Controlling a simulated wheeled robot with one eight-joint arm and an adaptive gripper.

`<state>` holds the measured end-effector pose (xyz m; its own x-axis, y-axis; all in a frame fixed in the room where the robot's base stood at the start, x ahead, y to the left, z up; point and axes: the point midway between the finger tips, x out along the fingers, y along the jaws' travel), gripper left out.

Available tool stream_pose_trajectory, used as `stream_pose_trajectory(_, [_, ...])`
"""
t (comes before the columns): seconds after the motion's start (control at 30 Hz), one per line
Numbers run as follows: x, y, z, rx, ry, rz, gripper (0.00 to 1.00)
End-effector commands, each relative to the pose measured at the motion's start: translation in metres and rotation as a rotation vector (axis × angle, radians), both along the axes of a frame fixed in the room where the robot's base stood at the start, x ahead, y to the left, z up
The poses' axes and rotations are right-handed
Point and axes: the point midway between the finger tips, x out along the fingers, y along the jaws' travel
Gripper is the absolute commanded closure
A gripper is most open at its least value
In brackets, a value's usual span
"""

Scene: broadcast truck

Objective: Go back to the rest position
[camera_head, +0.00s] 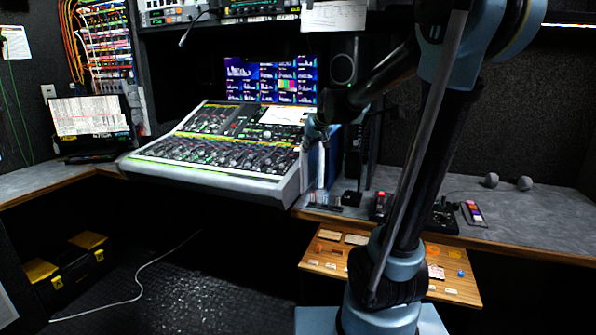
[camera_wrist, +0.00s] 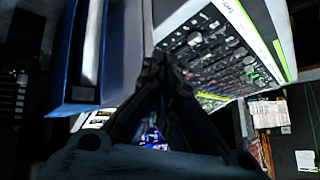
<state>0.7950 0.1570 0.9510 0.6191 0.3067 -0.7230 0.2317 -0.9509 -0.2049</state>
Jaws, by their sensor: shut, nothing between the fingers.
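My gripper (camera_head: 318,130) is raised at the right edge of the mixing console, in front of the blue binders in the head view. In the wrist view my gripper (camera_wrist: 162,68) has its dark fingers together with nothing between them. The arm rises from its base at the right and bends over to the left at the top. I cannot tell whether the fingers touch the console.
The mixing console (camera_head: 222,150) lies just left of the gripper. Blue binders (camera_head: 330,165) stand beside it; one binder (camera_wrist: 88,50) is close in the wrist view. A wooden drawer (camera_head: 330,262) sits below the worktop (camera_head: 540,205).

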Motion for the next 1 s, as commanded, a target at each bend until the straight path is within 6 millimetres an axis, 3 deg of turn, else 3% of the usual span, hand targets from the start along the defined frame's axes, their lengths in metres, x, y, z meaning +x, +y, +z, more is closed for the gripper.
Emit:
stream_pose_trajectory(0.1, [-0.042,-0.024,-0.014,-0.034,0.05,-0.012,1.0])
stream_pose_trajectory(0.5, [-0.179,-0.091,-0.074,-0.144,0.232,-0.061,1.0])
stream_pose_trajectory(0.8, [-0.279,-0.131,-0.131,-0.218,0.375,-0.109,1.0])
stream_pose_trajectory(1.0, [-0.334,-0.149,-0.167,-0.255,0.461,-0.139,1.0])
